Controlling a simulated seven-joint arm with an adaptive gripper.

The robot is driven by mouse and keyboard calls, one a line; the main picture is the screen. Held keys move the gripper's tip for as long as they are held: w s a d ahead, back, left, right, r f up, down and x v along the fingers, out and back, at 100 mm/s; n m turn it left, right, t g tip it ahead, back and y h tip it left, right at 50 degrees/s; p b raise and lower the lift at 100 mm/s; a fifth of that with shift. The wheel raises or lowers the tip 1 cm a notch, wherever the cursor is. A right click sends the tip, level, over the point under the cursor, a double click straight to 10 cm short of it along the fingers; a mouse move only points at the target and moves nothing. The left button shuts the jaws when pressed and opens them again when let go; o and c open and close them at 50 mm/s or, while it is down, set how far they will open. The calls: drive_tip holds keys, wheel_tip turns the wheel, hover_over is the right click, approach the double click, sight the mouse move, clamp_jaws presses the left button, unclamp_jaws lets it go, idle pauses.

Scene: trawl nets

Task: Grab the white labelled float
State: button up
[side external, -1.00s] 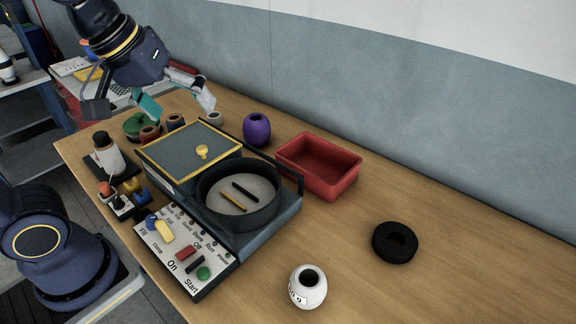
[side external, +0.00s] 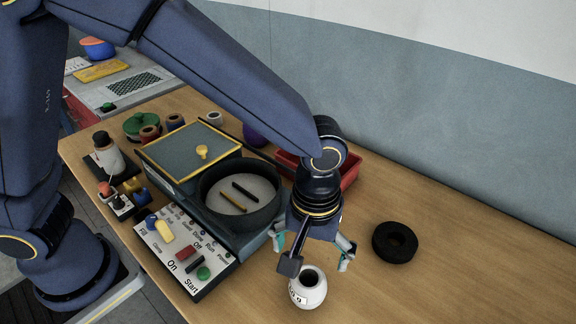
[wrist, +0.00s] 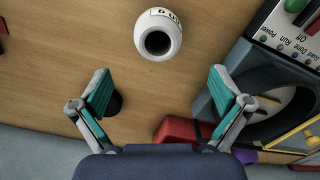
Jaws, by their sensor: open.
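The white labelled float (side external: 308,289) stands on the wooden table near the front edge, its dark round opening facing up. It also shows in the wrist view (wrist: 158,22), at the top middle, with black characters on its label. My gripper (side external: 316,256) is above the table, just behind the float in the side view. In the wrist view my gripper (wrist: 158,92) is open, with teal finger pads spread wide and nothing between them. The float lies ahead of the fingertips, apart from them.
A red tray (side external: 350,172) is partly hidden behind my arm. A machine with a round pan (side external: 272,208) and a labelled control panel (side external: 170,236) stands to the left. The table's right side is mostly clear.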

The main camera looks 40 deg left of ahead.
sight(309, 269)
wheel_tip(309, 269, down, 5)
drive_tip(key=shift+f, duration=0.1)
drive_tip(key=f, duration=0.5)
drive_tip(key=shift+s+d+f, duration=0.15)
drive_tip(key=shift+s+d, duration=0.05)
drive_tip(key=c, duration=1.3)
